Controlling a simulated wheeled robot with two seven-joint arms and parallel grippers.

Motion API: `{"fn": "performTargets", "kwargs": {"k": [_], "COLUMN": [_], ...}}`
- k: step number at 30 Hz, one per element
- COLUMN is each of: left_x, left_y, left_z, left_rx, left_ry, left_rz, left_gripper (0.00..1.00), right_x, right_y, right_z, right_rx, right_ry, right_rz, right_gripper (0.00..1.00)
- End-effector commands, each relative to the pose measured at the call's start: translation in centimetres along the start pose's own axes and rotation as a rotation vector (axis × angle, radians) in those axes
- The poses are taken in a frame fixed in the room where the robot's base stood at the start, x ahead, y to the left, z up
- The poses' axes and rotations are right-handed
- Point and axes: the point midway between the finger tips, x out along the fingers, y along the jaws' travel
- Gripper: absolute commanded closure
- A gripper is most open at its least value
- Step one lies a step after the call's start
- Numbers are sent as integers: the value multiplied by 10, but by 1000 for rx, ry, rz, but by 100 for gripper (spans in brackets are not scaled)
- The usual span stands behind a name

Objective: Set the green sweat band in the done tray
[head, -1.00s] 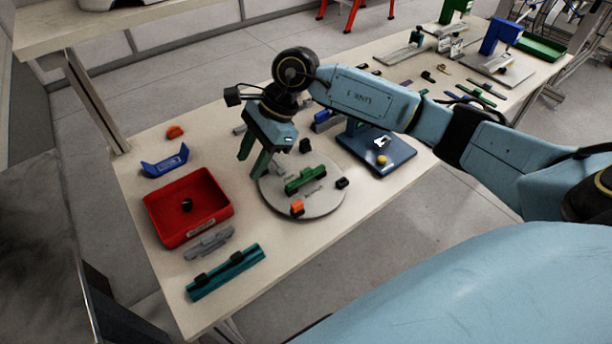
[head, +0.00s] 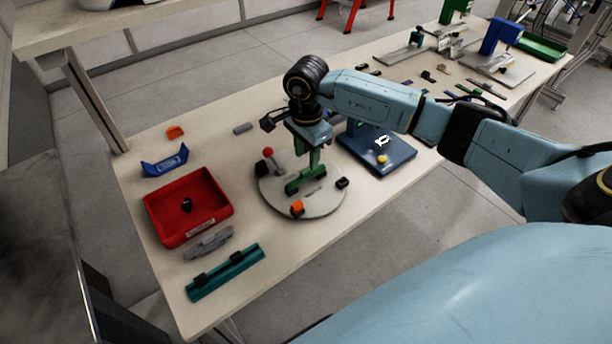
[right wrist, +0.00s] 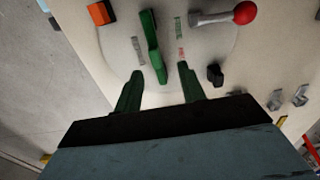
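The green sweat band (head: 292,187), a bar-like green piece, lies on the round grey plate (head: 325,207). My right gripper (head: 312,166) is just above it, pointing down, and hides part of it. In the right wrist view the band (right wrist: 152,45) lies ahead of and between the two spread fingers of the right gripper (right wrist: 160,71), which look open and empty. Contact cannot be told. A red tray (head: 165,238) with a label too small to read stands at the left, holding a small dark piece (head: 187,205). My left gripper is not in view.
Near the band are an orange block (head: 297,208), a black block (head: 342,183) and a red knob (head: 267,152). A blue stand (head: 380,165) is to the right. Grey (head: 210,242) and teal (head: 225,273) pieces lie before the red tray. A green tray (head: 541,46) stands far right.

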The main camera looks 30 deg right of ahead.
Motion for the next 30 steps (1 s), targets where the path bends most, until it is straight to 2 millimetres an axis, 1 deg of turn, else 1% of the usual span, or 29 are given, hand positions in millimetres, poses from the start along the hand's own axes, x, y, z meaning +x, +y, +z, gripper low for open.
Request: {"fn": "performTargets", "kwargs": {"k": [4, 6, 9, 17, 20, 24, 27, 30], "left_x": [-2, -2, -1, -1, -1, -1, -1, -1], "left_y": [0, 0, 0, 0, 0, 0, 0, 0], "left_z": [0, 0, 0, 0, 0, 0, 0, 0], "left_rx": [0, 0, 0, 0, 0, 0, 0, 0], "left_ry": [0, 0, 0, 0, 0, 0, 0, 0], "left_rz": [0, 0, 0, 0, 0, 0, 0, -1], "left_gripper": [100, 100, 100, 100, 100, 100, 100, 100], "right_x": [23, 33, 43, 46, 46, 46, 46, 46], "right_y": [6, 6, 6, 6, 6, 6, 6, 6], "right_z": [6, 7, 6, 6, 6, 6, 6, 6], "right_rx": [0, 1, 2, 0, 0, 0, 0, 0], "right_ry": [-2, -3, -2, -2, -2, -2, -1, -2], "right_rz": [5, 2, 3, 0, 0, 0, 0, 0], "right_gripper": [60, 60, 60, 60, 70, 89, 100, 100]}}
